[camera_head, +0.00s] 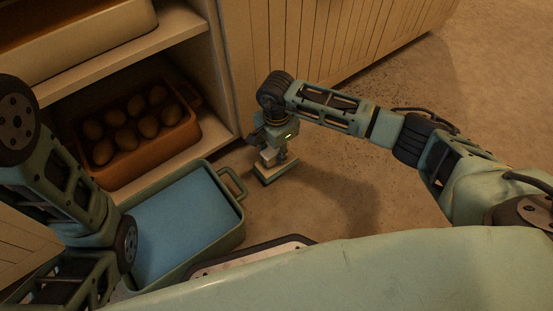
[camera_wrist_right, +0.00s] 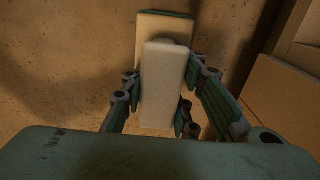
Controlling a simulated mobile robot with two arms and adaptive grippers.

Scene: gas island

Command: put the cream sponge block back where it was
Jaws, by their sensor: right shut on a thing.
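A cream block (camera_wrist_right: 163,85) is held between the fingers of my right gripper (camera_wrist_right: 158,100) in the right wrist view. Beyond it is a wider cream piece with a green edge (camera_wrist_right: 165,27); I cannot tell whether the two are joined. In the head view my right gripper (camera_head: 272,150) points down, with the pale block (camera_head: 268,156) at its fingers. The cream-and-green piece (camera_head: 276,173) is directly below, at or close to the floor. Part of my left arm shows at the left, but its gripper does not.
A green tub (camera_head: 228,222) with a flat blue surface inside stands left of my right gripper. An orange-brown crate (camera_head: 150,150) of brown rounded items sits on a low shelf. A wooden panelled front (camera_head: 310,45) stands behind. The floor to the right is clear.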

